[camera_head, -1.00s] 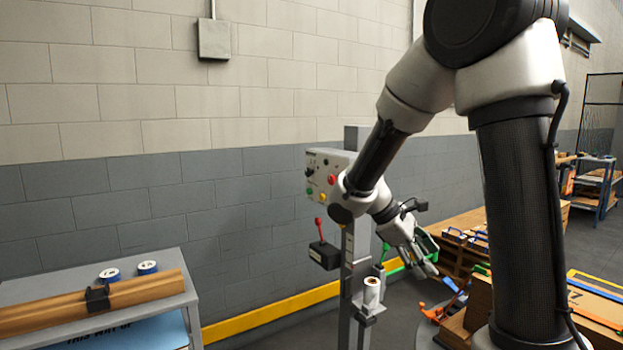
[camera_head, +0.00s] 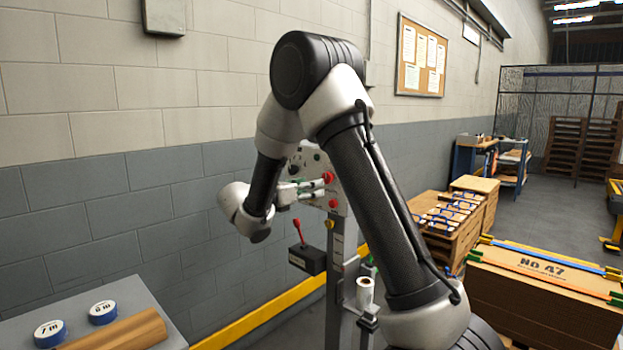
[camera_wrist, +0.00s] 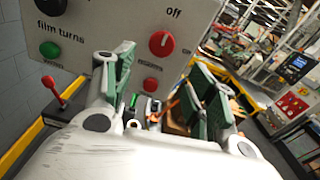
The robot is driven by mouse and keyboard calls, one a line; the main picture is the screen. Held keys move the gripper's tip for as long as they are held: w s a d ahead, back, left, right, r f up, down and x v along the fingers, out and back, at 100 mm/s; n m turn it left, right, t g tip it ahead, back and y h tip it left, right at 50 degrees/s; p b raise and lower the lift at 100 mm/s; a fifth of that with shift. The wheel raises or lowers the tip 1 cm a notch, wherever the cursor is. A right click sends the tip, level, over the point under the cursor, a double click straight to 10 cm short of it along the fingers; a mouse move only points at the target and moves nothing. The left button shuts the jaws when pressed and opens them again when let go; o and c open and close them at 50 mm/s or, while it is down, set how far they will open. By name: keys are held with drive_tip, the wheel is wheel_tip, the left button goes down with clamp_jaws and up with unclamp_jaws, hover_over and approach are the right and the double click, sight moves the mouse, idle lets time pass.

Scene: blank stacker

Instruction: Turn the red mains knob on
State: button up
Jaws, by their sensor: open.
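The red mains knob (camera_wrist: 160,45) is on the light grey control panel (camera_wrist: 100,25), just under the word "off". A pale mark shows on its face, towards that word. A red knob on the panel also shows in the head view (camera_head: 329,177), close to my fingertips. My gripper (camera_wrist: 165,78) is open and empty, with green-padded fingers. In the wrist view the knob appears beyond and between the fingers, apart from them. My gripper also shows in the head view (camera_head: 320,187), in front of the panel. My arm hides part of the panel there.
A red button (camera_wrist: 152,85) lies below the knob and a green button (camera_wrist: 49,49) to its left. A red-handled lever (camera_head: 299,232) rises from a black box (camera_head: 306,259) below the panel. A grey table (camera_head: 135,290) stands at lower left; cartons (camera_head: 530,300) stand at right.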

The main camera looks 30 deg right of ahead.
drive_tip(key=w+d+r+n, duration=0.1)
drive_tip(key=w+d, duration=0.2)
drive_tip(key=d, duration=0.4)
drive_tip(key=shift+t+h, duration=0.3)
drive_tip(key=shift+s+r, duration=0.1)
drive_tip(key=c, duration=1)
